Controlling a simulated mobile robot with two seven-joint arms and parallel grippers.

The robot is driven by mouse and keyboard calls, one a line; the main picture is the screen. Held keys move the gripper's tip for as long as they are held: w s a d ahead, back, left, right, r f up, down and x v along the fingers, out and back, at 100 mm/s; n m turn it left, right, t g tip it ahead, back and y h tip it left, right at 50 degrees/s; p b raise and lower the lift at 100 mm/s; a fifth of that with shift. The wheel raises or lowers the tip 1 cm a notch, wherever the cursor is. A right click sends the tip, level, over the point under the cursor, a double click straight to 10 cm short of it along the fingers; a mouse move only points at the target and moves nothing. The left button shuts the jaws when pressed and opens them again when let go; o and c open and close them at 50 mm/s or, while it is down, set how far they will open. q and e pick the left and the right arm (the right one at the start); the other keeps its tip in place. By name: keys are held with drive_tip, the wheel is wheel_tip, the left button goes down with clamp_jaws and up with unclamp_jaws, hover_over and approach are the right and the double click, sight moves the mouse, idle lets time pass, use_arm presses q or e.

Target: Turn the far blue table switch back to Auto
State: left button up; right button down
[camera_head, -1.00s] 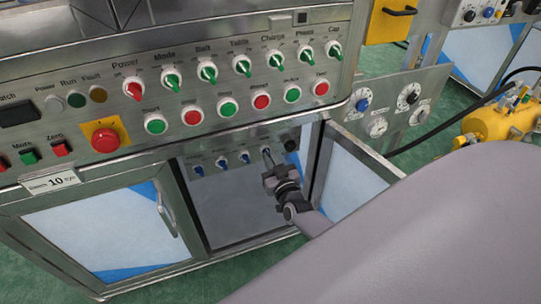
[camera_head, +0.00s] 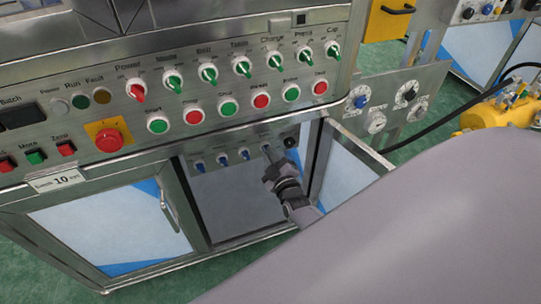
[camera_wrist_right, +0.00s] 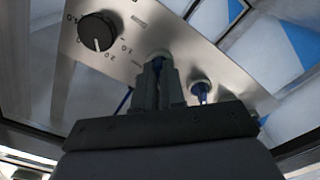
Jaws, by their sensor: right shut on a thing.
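A row of small blue switches (camera_head: 222,160) sits on a metal panel inside the open cabinet. My right gripper (camera_head: 268,153) reaches to the right end of this row. In the right wrist view the narrow fingers (camera_wrist_right: 157,85) are shut on a blue switch (camera_wrist_right: 160,58), which they mostly hide. A neighbouring blue switch (camera_wrist_right: 201,90) is free, just right of the fingers. The labels by the blue switches are too small to read, and the held switch's setting cannot be told. My left gripper is not in view.
A black knob (camera_head: 290,142) is right of the held switch; it also shows in the wrist view (camera_wrist_right: 98,31). The main panel above carries green switches (camera_head: 241,68), push buttons and a red stop button (camera_head: 109,140). An open cabinet door (camera_head: 350,172) stands close right of my arm.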

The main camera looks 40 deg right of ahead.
idle(0.5)
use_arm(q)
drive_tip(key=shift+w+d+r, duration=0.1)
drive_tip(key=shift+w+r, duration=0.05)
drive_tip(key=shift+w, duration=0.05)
use_arm(e)
drive_tip(key=c, duration=1.2)
unclamp_jaws()
use_arm(q)
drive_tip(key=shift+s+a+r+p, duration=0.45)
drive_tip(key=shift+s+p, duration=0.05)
drive_tip(key=shift+p, duration=0.7)
use_arm(e)
drive_tip(key=v, duration=0.7)
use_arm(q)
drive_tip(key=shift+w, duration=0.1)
use_arm(e)
drive_tip(key=shift+s+a, duration=0.1)
